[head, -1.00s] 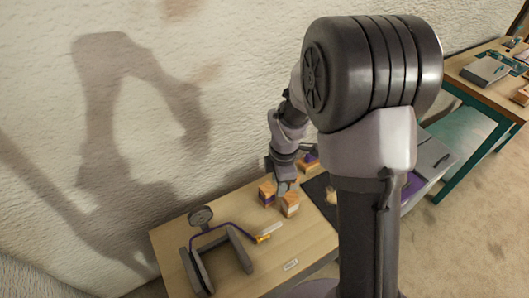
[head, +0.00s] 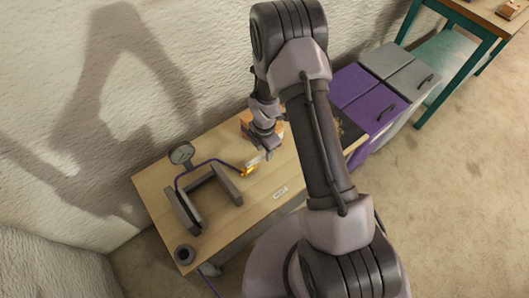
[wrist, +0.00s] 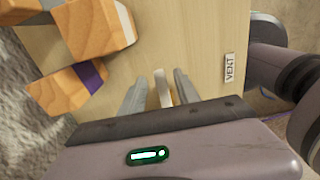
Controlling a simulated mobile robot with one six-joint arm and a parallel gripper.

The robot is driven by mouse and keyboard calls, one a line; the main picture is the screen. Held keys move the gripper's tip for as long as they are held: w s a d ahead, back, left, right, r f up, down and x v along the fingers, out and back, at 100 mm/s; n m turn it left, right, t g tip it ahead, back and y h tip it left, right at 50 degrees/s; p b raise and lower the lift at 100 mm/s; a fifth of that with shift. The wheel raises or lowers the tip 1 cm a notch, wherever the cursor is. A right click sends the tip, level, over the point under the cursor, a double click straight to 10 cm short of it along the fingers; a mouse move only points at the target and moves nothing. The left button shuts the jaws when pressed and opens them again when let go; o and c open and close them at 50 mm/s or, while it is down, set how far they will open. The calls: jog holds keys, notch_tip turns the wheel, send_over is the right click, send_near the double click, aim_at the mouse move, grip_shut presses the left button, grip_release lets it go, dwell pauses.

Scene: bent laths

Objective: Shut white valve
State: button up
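The white valve lever (head: 254,161) sits on a brass fitting (head: 249,172) at the end of a bent purple pipe (head: 205,164) on the wooden table (head: 228,222). In the wrist view, the lever (wrist: 162,88) shows as a pale upright strip between my two fingers. My gripper (wrist: 160,80) is open, with one finger on each side of the lever and a visible gap to each. In the head view, my gripper (head: 265,152) is just above the lever. The wrist view hides the lever's lower end and the brass fitting behind my gripper body.
A round gauge (head: 181,153) and a grey stand (head: 183,212) are left of the valve. Wooden blocks (wrist: 97,27) lie close to my gripper, toward the wall. A VENT label (head: 280,193) lies on clear tabletop. Purple and grey cabinets (head: 370,103) stand right of the table.

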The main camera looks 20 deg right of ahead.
jog(key=shift+f, duration=0.1)
grip_shut()
dwell(1.4)
